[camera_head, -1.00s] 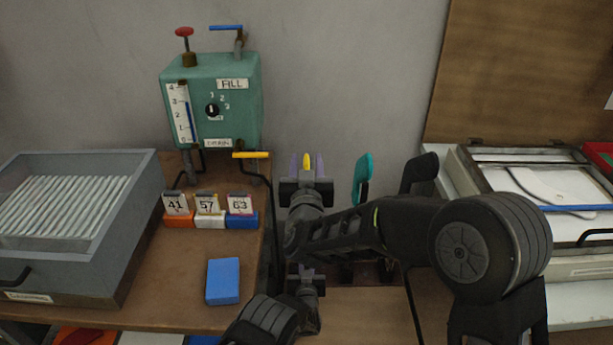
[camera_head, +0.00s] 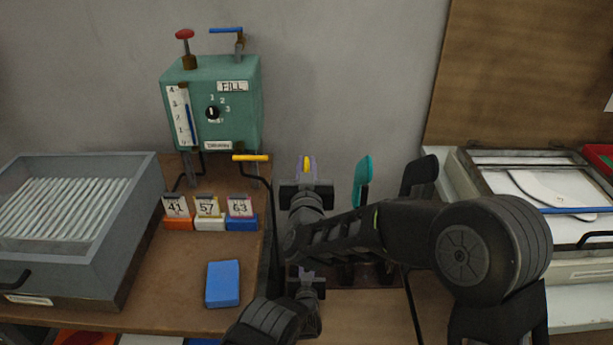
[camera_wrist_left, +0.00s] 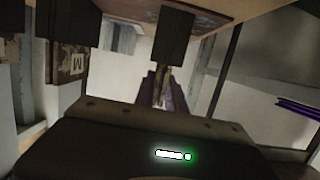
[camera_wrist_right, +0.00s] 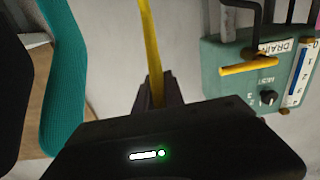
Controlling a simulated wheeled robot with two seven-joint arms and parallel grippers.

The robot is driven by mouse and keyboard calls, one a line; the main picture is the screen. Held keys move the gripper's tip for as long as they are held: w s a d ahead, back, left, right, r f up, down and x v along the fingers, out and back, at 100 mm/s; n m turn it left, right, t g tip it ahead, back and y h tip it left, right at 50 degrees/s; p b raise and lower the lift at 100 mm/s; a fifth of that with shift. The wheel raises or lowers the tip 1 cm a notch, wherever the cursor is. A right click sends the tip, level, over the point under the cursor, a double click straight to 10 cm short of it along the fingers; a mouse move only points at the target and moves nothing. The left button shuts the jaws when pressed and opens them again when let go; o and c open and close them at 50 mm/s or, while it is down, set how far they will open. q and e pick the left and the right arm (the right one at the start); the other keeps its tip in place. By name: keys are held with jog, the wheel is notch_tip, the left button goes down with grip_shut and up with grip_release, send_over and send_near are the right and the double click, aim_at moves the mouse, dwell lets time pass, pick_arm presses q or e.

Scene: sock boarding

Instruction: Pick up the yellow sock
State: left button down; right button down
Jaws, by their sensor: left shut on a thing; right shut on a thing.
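The yellow sock (camera_head: 306,162) shows as a small upright sliver between the purple fingers of my right gripper (camera_head: 307,174), near the wall. In the right wrist view the sock (camera_wrist_right: 150,45) is a narrow yellow strip, seen edge-on, with its lower end between the closed fingers. The rest of it runs out of that view's top edge. My left gripper (camera_head: 306,274) is lower and nearer. In the left wrist view its purple fingers (camera_wrist_left: 156,88) are closed on a thin, pale brownish thing, which I cannot identify.
A teal upright piece (camera_head: 362,180) and a black one (camera_head: 420,175) stand to the right of my right gripper. A green tank (camera_head: 235,100) with a yellow lever is at left. A blue block (camera_head: 223,283) lies on the left bench. A grey slatted bin (camera_head: 130,245) is beside it.

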notch_tip(320, 180, up, 10)
dwell(0.6)
dwell(0.4)
notch_tip(320, 180, up, 10)
jog(key=shift+r, duration=0.25)
dwell(0.8)
dwell(0.5)
pick_arm(q)
jog(key=c, duration=1.3)
grip_release()
pick_arm(e)
jog(key=shift+r, duration=0.15)
